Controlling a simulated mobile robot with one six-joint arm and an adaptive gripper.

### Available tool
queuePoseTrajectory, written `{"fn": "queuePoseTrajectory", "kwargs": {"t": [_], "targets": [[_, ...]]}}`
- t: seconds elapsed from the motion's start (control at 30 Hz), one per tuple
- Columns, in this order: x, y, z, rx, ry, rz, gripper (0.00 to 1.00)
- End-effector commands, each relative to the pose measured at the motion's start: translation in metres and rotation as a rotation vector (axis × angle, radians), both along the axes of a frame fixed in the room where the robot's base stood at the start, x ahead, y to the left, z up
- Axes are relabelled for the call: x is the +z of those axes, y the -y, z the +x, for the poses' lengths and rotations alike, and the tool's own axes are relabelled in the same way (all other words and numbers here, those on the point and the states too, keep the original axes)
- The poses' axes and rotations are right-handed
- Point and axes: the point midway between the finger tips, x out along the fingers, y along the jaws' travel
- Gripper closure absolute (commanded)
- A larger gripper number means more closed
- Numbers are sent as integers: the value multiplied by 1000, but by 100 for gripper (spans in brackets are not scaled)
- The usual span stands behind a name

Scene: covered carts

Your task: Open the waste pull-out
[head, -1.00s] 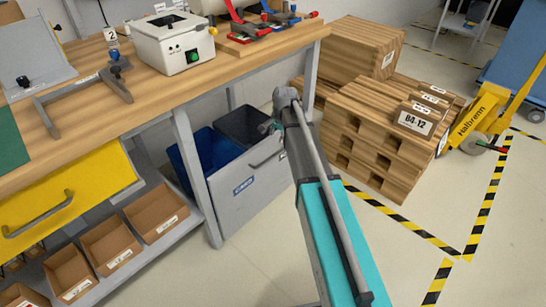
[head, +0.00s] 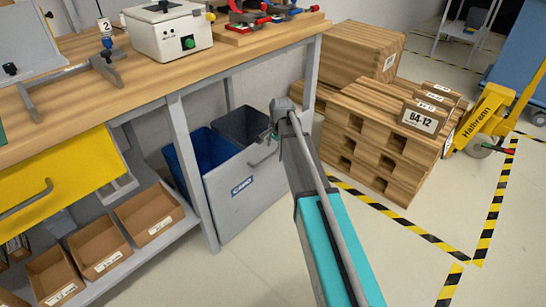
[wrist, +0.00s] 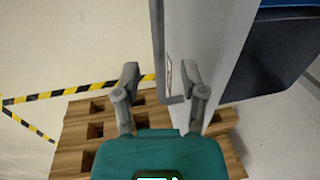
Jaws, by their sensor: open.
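The waste pull-out (head: 238,205) has a grey front with a blue label and stands under the bench. A blue bin (head: 200,152) and a black bin (head: 243,124) show behind its front. Its bar handle (head: 265,160) is partly hidden by my arm. My gripper (head: 274,134) is at the right end of the front in the head view. In the wrist view my gripper (wrist: 160,80) is open, with the handle (wrist: 158,50) between its two fingers. The front panel (wrist: 207,60) lies right of the handle, with the right finger between them. I cannot tell whether a finger touches.
A bench leg (head: 192,170) stands just left of the pull-out. Stacked wooden pallets (head: 385,145) stand to the right, with a yellow pallet truck (head: 480,118) beyond. A yellow drawer (head: 60,185) and cardboard boxes (head: 150,213) are at the left. The floor in front is clear.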

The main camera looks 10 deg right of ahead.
Motion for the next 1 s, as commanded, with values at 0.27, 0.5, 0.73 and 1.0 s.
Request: {"fn": "queuePoseTrajectory", "kwargs": {"t": [0.27,0.5,0.73,1.0], "targets": [[-25,-3,4,0,0,0,46],[-34,-4,5,-1,0,0,46],[-36,-4,6,-1,0,0,46],[-35,-4,6,-1,0,0,55]]}}
